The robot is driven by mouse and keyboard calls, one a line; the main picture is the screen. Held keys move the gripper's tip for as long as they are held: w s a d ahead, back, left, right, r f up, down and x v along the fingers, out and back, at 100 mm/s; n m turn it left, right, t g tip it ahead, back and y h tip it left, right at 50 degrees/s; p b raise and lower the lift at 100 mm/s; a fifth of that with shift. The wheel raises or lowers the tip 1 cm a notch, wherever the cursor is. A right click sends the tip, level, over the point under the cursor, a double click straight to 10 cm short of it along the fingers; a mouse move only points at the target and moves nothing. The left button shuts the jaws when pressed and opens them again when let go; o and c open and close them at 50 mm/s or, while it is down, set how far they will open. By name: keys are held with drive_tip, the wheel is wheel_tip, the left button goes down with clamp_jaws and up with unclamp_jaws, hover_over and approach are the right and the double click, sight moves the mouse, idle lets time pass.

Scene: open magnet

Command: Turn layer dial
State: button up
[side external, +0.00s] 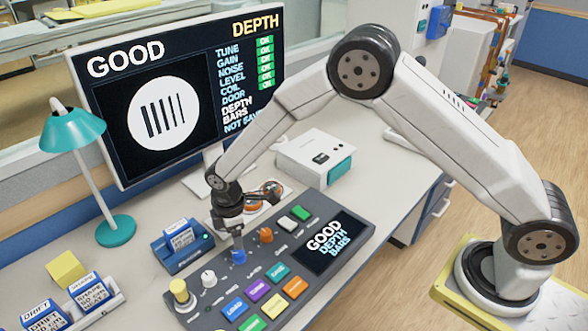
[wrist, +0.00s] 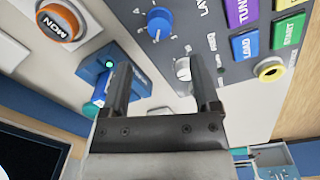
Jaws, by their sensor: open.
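The layer dial (side external: 238,257) is a small blue knob on the dark control panel; the wrist view shows its white pointer mark and part of a label starting "LAY" beside it (wrist: 160,23). My gripper (side external: 237,238) points down close above this dial in the side view. In the wrist view my gripper (wrist: 162,70) is open, with nothing held between its fingers. The blue dial lies beyond the fingertips there, not between them. The monitor (side external: 160,100) reads GOOD and DEPTH, with a striped disc, and the panel's small screen (side external: 328,243) reads GOOD, DEPTH, BARS.
A white knob (wrist: 183,68) shows between the fingers, near the right one. A blue card holder (side external: 182,246) with a green light stands left of the panel, and a round orange button (wrist: 60,22) is behind. An orange knob (side external: 265,235) and several coloured keys are close by.

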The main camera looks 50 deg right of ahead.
sight(238, 252)
drive_tip(key=shift+w+d+f, duration=0.1)
drive_tip(key=shift+w+f, duration=0.05)
drive_tip(key=shift+f, duration=3.7)
clamp_jaws()
drive_tip(key=shift+m, duration=0.4)
drive_tip(key=m, duration=0.9)
drive_tip(key=shift+w, duration=0.1)
